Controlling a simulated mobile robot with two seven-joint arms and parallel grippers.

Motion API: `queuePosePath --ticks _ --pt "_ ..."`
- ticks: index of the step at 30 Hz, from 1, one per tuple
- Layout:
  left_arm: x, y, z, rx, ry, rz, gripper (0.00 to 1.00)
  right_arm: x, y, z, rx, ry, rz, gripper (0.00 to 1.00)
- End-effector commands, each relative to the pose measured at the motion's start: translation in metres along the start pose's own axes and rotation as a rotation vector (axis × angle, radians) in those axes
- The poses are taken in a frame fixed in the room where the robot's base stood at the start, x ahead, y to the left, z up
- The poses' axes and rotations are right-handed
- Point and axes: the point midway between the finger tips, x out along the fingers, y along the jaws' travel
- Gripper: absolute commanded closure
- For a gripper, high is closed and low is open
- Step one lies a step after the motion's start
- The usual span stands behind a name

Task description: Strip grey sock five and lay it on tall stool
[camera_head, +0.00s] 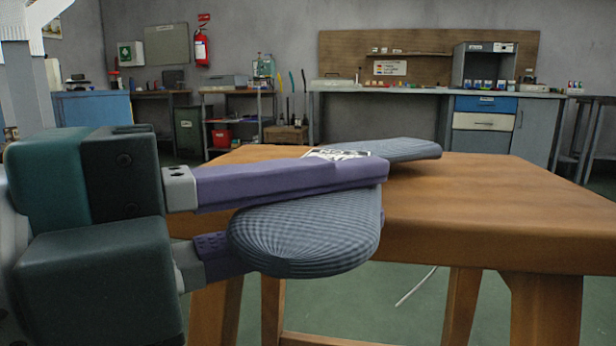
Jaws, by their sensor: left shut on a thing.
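The grey ribbed sock (305,238) is between the two purple fingers of my left gripper (285,215), which is shut on it. Its rounded near end hangs below the upper finger, in front of the stool's near edge. A grey ribbed part (405,150) shows beyond the fingers, over the wooden top; whether it rests on the top I cannot tell. The middle of the sock is hidden behind the upper finger. The tall stool (500,205) has a brown wooden top and wooden legs. My right gripper is not in view.
The right side of the stool top is bare. Behind stand a long workbench (420,91) with drawers, a shelf rack (235,120) and a blue cabinet (92,108). A red extinguisher (201,46) hangs on the wall. Green floor shows below the stool.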

Motion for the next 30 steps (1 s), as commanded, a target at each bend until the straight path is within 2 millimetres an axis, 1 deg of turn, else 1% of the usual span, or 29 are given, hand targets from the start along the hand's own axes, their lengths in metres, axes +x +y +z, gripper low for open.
queuePosePath --ticks 1,3,12,13,21,27,30 --pt "0.0001 0.0044 0.0 0.0 0.0 0.0 1.0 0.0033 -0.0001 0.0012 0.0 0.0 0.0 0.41" --pt "0.0001 0.006 0.0 0.0 0.0 0.0 1.0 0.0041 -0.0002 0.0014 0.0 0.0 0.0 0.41" --pt "0.0002 0.0061 0.0 0.001 0.0 0.0 1.0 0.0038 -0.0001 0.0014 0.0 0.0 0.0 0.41" --pt "0.0002 0.0061 0.0 0.001 0.0 0.0 0.78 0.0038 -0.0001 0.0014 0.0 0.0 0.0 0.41" --pt "0.0002 0.0061 -0.0001 0.001 0.0 0.0 0.47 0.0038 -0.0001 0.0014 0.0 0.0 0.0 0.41" --pt "0.0002 0.0062 -0.0001 0.001 0.0 0.0 0.45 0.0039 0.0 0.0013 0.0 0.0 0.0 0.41" --pt "0.0002 0.0062 -0.0001 0.001 0.0 0.0 0.34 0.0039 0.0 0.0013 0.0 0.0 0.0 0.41"
